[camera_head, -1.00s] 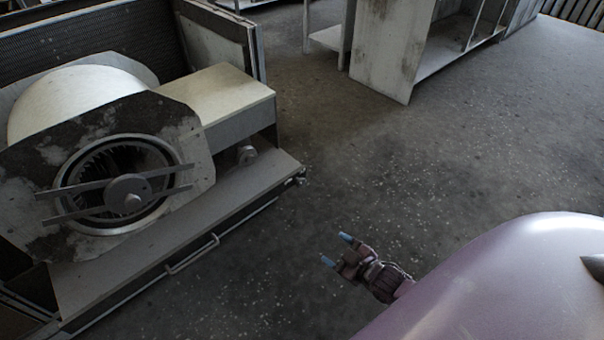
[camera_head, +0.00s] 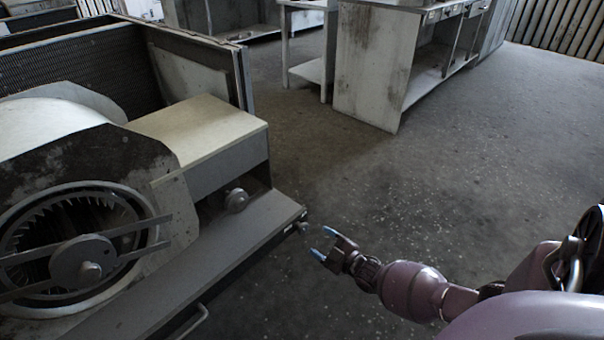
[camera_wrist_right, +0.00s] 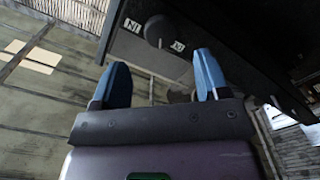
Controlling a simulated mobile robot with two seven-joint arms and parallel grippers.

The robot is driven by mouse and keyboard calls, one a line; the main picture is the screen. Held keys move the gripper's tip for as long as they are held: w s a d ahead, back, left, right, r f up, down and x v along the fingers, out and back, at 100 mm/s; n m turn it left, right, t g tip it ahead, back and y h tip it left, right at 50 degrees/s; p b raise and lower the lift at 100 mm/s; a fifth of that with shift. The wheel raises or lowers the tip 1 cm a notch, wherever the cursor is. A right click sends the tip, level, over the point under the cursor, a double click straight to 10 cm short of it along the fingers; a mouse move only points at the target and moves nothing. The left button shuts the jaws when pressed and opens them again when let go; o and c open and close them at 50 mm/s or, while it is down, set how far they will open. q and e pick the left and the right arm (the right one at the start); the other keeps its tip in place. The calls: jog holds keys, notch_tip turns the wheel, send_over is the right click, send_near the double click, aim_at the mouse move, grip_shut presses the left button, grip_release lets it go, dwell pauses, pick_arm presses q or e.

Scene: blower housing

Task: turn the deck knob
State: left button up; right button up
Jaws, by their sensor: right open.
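A small dark knob (camera_head: 303,228) sticks out from the right end of the blower's deck (camera_head: 225,245). In the right wrist view a round dark knob (camera_wrist_right: 158,30) sits on a dark panel with small white labels on both sides. My right gripper (camera_head: 322,243) is open and empty, just right of the deck's end and apart from the knob in the head view. In the right wrist view its blue fingertips (camera_wrist_right: 160,66) are spread, with the knob beyond the gap between them. My left gripper is not in view.
The blower housing (camera_head: 95,165) with its round fan inlet stands on the deck at left. A second round fitting (camera_head: 236,200) sits beneath the box on the deck. A worn white cabinet (camera_head: 372,75) stands at the back. The floor (camera_head: 450,170) at right is clear.

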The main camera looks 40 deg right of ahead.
aim_at(305, 230)
jog(key=w, duration=0.2)
jog(key=w+b, duration=0.1)
jog(key=w, duration=0.3)
jog(key=shift+w+a+f, duration=0.15)
jog(key=shift+a+f, duration=0.1)
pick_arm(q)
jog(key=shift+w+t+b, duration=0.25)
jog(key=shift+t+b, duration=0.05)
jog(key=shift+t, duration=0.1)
pick_arm(e)
jog(key=shift+w+r, duration=0.15)
jog(key=shift+w, duration=0.45)
jog(key=shift+c, duration=0.3)
jog(key=c, duration=0.9)
jog(key=m, duration=0.3)
jog(key=shift+m, duration=0.3)
pick_arm(q)
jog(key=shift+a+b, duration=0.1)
jog(key=shift+b, duration=0.25)
pick_arm(e)
jog(key=shift+m, duration=0.9)
jog(key=shift+o, duration=0.2)
